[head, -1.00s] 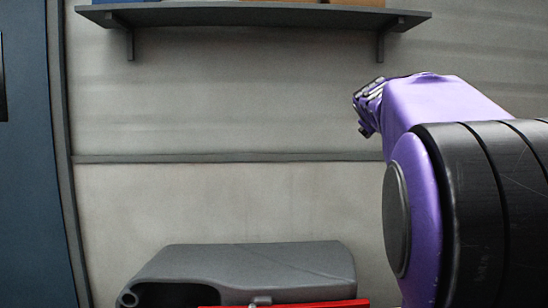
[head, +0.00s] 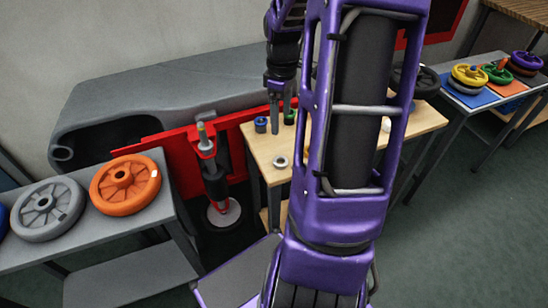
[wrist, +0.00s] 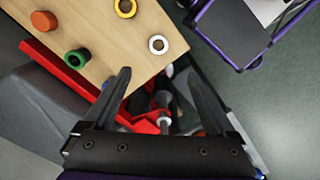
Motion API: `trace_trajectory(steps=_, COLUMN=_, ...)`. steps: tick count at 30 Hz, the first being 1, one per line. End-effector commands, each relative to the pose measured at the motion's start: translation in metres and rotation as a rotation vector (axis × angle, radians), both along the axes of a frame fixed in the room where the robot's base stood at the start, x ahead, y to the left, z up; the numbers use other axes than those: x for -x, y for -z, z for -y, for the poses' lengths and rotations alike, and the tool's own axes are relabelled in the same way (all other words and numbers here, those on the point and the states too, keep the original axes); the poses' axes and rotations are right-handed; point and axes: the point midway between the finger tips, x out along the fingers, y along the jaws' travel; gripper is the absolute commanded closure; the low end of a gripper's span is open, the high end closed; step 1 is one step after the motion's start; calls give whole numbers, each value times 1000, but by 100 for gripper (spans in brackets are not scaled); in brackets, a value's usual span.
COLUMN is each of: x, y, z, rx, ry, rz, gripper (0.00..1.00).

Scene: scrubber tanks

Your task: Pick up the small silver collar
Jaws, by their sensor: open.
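A small silver collar (head: 281,162), a pale ring with a dark hole, lies flat near the left front edge of the wooden table (head: 262,142). In the wrist view a pale ring, which looks like the same collar (wrist: 151,46), lies by the table corner, beyond the fingertips. My gripper (head: 281,130) points down over the table's left part, behind the collar in the head view. In the wrist view my gripper (wrist: 157,72) has its fingers wide apart with nothing between them. The gripper is apart from the collar.
A blue piece (head: 261,125) and a green ring (wrist: 77,57) stand on the table. An orange cylinder (wrist: 43,21) and a yellow ring (wrist: 124,8) also show there. A red frame (head: 176,152) adjoins the table's left side. A grey bench holds an orange wheel (head: 108,185).

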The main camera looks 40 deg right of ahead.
Motion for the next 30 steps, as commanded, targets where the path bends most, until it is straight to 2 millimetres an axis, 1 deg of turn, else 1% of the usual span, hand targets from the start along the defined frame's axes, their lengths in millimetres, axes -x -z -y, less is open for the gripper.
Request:
trace_trajectory(steps=1, x=1, y=12, z=-1, rx=-4, ry=0, rz=-5, gripper=9)
trace_trajectory(steps=3, x=1, y=28, z=-1, rx=-5, ry=0, rz=-4, gripper=9)
trace_trajectory(steps=9, x=0, y=72, z=-1, rx=-2, ry=0, rz=-2, gripper=9)
trace_trajectory(steps=12, x=0, y=91, z=0, rx=-1, ry=1, rz=-2, gripper=9)
trace_trajectory(steps=16, x=0, y=107, z=0, rx=0, ry=2, rz=0, gripper=9)
trace_trajectory(steps=23, x=-1, y=118, z=1, rx=3, ry=2, rz=2, gripper=9)
trace_trajectory(steps=26, x=-1, y=131, z=1, rx=0, ry=2, rz=0, gripper=9)
trace_trajectory(steps=30, x=-1, y=153, z=2, rx=0, ry=2, rz=0, gripper=9)
